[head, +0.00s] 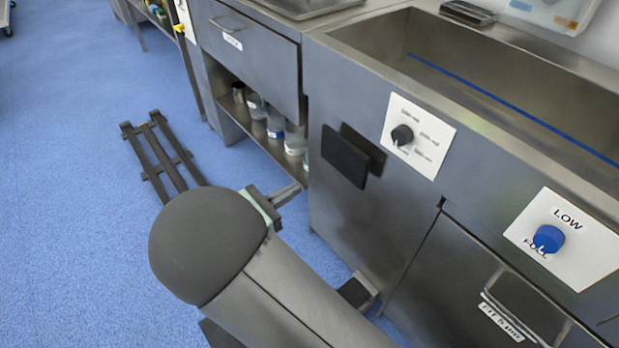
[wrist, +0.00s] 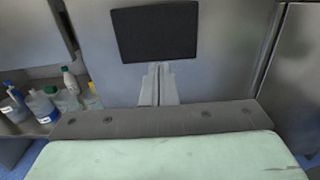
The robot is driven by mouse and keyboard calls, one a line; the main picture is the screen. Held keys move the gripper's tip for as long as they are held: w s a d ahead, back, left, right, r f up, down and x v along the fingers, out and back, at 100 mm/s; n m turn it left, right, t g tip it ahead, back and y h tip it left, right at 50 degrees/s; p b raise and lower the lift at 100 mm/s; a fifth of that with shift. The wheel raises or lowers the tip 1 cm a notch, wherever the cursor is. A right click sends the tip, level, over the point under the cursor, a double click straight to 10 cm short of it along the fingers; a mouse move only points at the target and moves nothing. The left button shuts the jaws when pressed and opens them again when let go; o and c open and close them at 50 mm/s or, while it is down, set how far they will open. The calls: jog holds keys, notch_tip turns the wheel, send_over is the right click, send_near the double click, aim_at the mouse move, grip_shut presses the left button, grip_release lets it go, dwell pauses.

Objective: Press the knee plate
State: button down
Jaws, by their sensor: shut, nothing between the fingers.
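The knee plate (head: 345,157) is a black square panel standing out from the front of the metal sink cabinet, below the dial panel. It also shows in the wrist view (wrist: 155,32), upper middle, unobstructed. My gripper (wrist: 158,67) is shut and empty, with its two pale fingers together. In the wrist view its tips are just below the plate's lower edge. In the head view my gripper (head: 297,188) is to the lower left of the plate, with a visible gap between them.
The sink (head: 480,75) is above the plate. A dial panel (head: 425,150) and a panel with a blue knob (head: 575,245) are to its right. Several bottles (head: 275,123) stand on an open shelf at left.

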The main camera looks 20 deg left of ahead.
aim_at(343, 159)
jog(key=b+x, duration=0.3)
jog(key=x, duration=1)
jog(key=shift+w+r, duration=0.1)
jog(key=shift+r, duration=0.05)
